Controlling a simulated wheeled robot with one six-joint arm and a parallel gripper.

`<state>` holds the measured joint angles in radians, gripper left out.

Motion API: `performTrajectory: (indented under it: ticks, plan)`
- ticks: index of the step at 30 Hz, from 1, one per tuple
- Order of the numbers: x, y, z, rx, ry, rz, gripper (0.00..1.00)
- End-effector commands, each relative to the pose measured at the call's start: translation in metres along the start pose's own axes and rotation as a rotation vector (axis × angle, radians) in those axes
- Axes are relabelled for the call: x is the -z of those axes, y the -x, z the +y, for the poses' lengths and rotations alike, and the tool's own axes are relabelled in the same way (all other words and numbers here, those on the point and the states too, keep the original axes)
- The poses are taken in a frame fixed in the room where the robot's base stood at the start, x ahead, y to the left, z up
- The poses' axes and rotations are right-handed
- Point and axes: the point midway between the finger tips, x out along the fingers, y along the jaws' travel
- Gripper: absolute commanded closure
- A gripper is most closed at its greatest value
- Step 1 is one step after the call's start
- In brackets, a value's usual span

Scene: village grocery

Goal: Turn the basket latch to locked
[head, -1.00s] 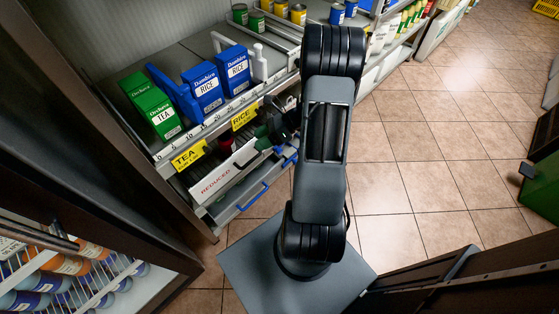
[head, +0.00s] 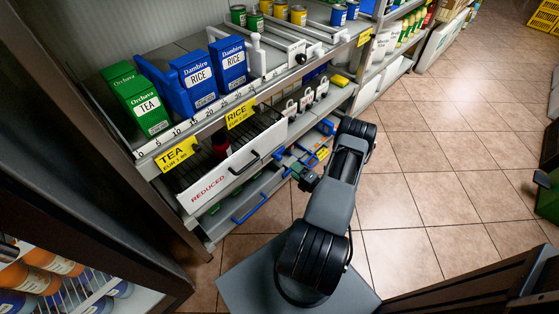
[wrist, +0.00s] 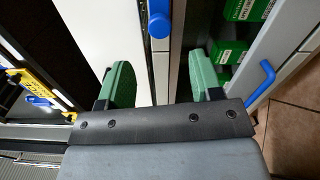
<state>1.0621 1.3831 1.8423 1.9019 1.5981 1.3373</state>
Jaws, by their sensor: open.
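A blue lever with a round end (wrist: 159,24) shows at the top centre of the wrist view, on the edge of a white panel (wrist: 138,70). It looks like the latch, but I cannot tell whether it is turned to locked. My gripper (wrist: 161,82) has two green fingers, spread apart with nothing between them, just short of the lever. In the head view my gripper (head: 304,178) is at the lower shelf, beside the drawer fronts. Blue parts (head: 309,160) show behind it, partly hidden and too small to make out.
A blue handle (wrist: 262,82) and green boxes (wrist: 231,52) are right in the wrist view. The white REDUCED drawer (head: 225,175) has a black handle. A lower drawer has a blue handle (head: 249,207). Tea (head: 140,102) and rice boxes (head: 193,82) stand above. The tiled floor (head: 420,170) at right is clear.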

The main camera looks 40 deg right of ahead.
Motion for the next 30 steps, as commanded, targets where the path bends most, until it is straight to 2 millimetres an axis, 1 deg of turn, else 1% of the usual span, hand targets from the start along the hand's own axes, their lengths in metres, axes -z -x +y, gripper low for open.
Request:
performTrajectory:
  ticks: [1, 6, 12, 15, 21, 30]
  plan:
    - [0.002, -0.012, -0.001, -0.002, 0.002, 0.006, 0.41]
    - [0.002, -0.044, -0.001, -0.003, 0.003, 0.006, 0.41]
    - [0.001, -0.073, -0.001, -0.001, 0.003, 0.004, 0.41]
    - [0.001, -0.083, -0.001, -0.001, 0.003, 0.003, 0.41]
    - [0.0, -0.093, 0.0, -0.001, 0.002, 0.002, 0.41]
    - [0.0, -0.094, 0.001, -0.001, 0.002, 0.002, 0.41]
